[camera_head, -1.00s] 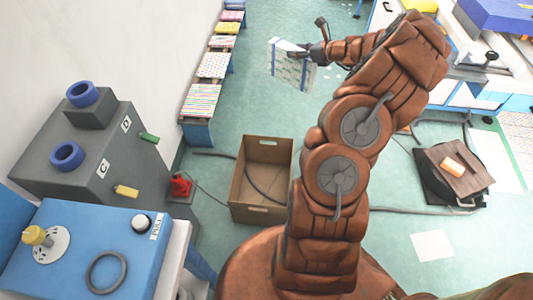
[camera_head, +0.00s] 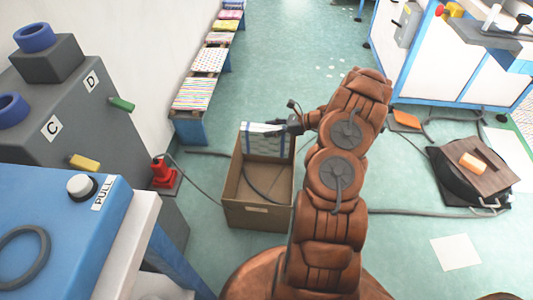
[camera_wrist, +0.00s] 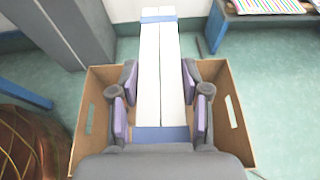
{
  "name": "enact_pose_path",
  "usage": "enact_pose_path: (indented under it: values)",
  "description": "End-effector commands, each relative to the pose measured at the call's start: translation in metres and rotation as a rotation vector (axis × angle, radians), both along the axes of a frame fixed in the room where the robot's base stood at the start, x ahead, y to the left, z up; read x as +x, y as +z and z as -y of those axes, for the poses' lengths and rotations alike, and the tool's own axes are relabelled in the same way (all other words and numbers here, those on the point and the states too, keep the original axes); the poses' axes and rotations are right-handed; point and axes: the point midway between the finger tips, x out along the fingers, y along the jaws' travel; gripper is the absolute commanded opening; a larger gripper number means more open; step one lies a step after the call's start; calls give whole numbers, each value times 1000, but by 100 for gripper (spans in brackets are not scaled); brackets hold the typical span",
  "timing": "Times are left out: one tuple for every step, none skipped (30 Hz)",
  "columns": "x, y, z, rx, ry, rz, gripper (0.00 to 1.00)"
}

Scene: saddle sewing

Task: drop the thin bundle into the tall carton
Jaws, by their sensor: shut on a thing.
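The thin bundle is a flat pale stack with blue bands (camera_head: 265,141); in the wrist view the bundle (camera_wrist: 160,70) shows as two white strips side by side, crossed by blue bands. My gripper (camera_head: 287,126) is shut on it; in the wrist view the gripper's fingers (camera_wrist: 160,98) press on both sides. The tall carton is an open brown cardboard box (camera_head: 258,217) on the floor, with hand holes. My gripper and the bundle are over the carton's far part. The carton (camera_wrist: 86,128) also shows around and below the gripper in the wrist view. Whether the bundle touches the rim cannot be told.
A low bench with colourful stacks (camera_head: 190,128) runs along the left wall. A black case with a brown board (camera_head: 470,165) lies right. Cables cross the floor.

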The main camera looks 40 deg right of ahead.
Motion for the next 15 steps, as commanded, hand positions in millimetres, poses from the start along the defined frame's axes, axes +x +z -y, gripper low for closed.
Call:
enact_pose_path:
  values:
    - [-2,-21,-6,1,21,1,0]
    - [-3,-28,-9,1,31,1,0]
    - [-4,-35,-13,1,45,2,0]
    - [-5,-40,-16,-1,53,2,0]
    - [-6,-44,-18,-1,61,3,0]
    - [-7,-49,-21,-1,69,3,0]
    - [-7,-52,-22,-1,74,3,0]
    - [-8,-54,-24,-1,79,2,0]
    - [-9,-57,-25,-1,83,3,0]
    - [-9,-58,-26,-1,87,3,0]
    - [-9,-59,-27,-2,88,4,0]
    - [-9,-60,-27,-2,90,4,0]
    - [-10,-61,-28,-1,91,3,0]
    - [-10,-62,-28,-2,91,3,0]
    - [-10,-63,-28,-2,91,3,0]
